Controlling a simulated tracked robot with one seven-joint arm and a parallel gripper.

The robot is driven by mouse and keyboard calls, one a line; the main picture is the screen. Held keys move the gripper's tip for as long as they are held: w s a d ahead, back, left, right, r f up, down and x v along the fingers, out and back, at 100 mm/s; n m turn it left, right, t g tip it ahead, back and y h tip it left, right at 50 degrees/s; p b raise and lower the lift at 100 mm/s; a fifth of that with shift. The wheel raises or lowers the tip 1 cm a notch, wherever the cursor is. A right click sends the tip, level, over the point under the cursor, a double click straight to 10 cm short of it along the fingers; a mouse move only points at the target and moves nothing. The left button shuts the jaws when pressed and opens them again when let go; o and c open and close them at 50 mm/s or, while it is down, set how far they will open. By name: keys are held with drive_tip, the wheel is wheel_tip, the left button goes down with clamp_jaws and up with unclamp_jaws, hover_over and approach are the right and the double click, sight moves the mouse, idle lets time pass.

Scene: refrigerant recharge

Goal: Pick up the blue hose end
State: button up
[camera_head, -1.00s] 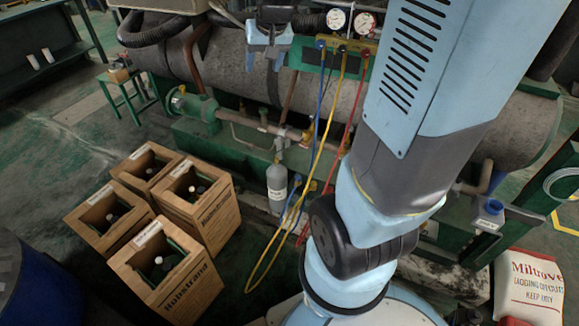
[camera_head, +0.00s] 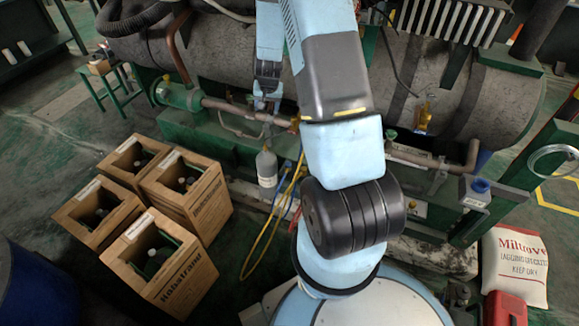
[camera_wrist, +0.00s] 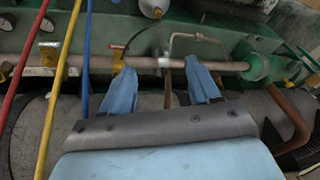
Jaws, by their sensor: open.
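The blue hose (camera_wrist: 86,50) runs down the left of the wrist view, beside my left finger and apart from it. In the head view a short stretch of it (camera_head: 298,168) shows near the yellow hose, partly behind my arm. I cannot make out its end. My gripper (camera_head: 267,103) is open in front of the large grey vessel, above the small grey cylinder. In the wrist view my gripper's two blue fingers (camera_wrist: 162,85) are spread, with only pipework seen behind the gap.
A yellow hose (camera_wrist: 60,85) and a red hose (camera_wrist: 24,70) hang left of the blue one. The grey cylinder (camera_head: 267,170) stands below my gripper. Wooden crates (camera_head: 187,200) with bottles stand at left. A white sack (camera_head: 514,265) lies at right. The vessel (camera_head: 225,60) spans the back.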

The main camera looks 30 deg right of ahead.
drive_tip(key=d+f+m, duration=0.1)
drive_tip(key=d+f, duration=0.2)
drive_tip(key=f, duration=0.8)
drive_tip(key=m+g+h, duration=0.1)
drive_tip(key=g, duration=0.1)
approach(288, 163)
drive_tip(key=x, duration=0.4)
drive_tip(key=shift+s+d+f, duration=0.1)
drive_tip(key=shift+s+f, duration=0.1)
drive_tip(key=shift+f, duration=0.25)
drive_tip(key=shift+w+x, duration=0.1)
drive_tip(key=shift+x, duration=1.3)
drive_tip(key=shift+w+x, duration=0.15)
drive_tip(key=shift+x, duration=1.2)
drive_tip(key=c, duration=1.1)
